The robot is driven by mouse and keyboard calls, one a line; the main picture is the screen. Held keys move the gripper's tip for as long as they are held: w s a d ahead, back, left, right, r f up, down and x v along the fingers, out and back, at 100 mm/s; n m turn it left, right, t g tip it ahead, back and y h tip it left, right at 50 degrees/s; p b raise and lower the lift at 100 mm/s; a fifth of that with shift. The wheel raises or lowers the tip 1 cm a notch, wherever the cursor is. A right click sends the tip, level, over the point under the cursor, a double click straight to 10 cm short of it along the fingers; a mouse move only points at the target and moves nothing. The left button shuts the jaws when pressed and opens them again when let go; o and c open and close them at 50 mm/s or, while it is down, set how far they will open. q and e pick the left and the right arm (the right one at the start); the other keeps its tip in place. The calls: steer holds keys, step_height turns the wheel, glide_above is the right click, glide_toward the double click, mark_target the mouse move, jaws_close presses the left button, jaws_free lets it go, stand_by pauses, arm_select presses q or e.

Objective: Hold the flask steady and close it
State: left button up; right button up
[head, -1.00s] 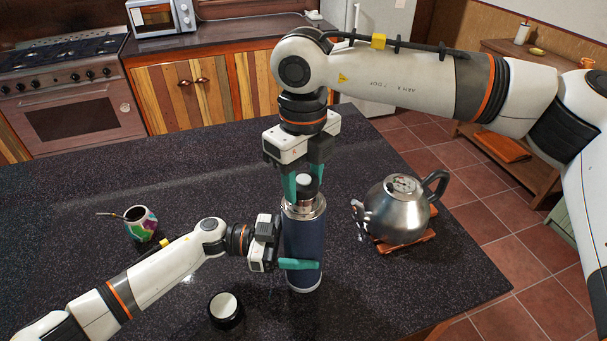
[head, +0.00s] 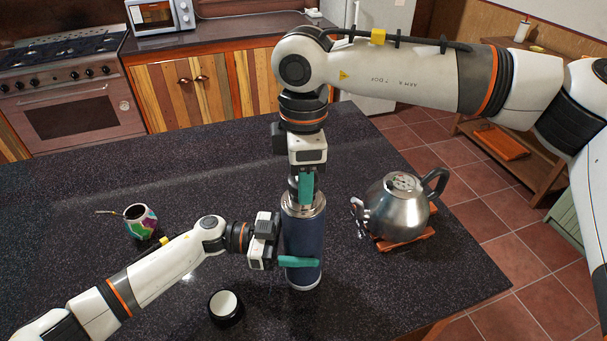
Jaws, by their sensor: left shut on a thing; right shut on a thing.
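The flask (head: 305,238) is dark blue with a steel collar and stands upright on the dark counter. My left gripper (head: 300,262) comes from the left and is shut around the flask's lower body. My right gripper (head: 304,188) points straight down over the flask's mouth and is shut on the stopper (head: 293,185), which is mostly hidden behind the teal finger. The stopper is at the top of the steel collar; I cannot tell how far in it sits.
A steel kettle (head: 396,210) stands on an orange-brown trivet (head: 405,243) close to the flask's right. A colourful mate cup (head: 140,222) with a metal straw stands at the left. The counter (head: 215,178) is clear behind the flask.

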steer(key=m, duration=0.3)
steer(key=shift+m, duration=0.3)
steer(key=o, duration=1)
steer(key=shift+r, duration=0.1)
steer(key=shift+r, duration=2.2)
steer(key=shift+c, duration=0.6)
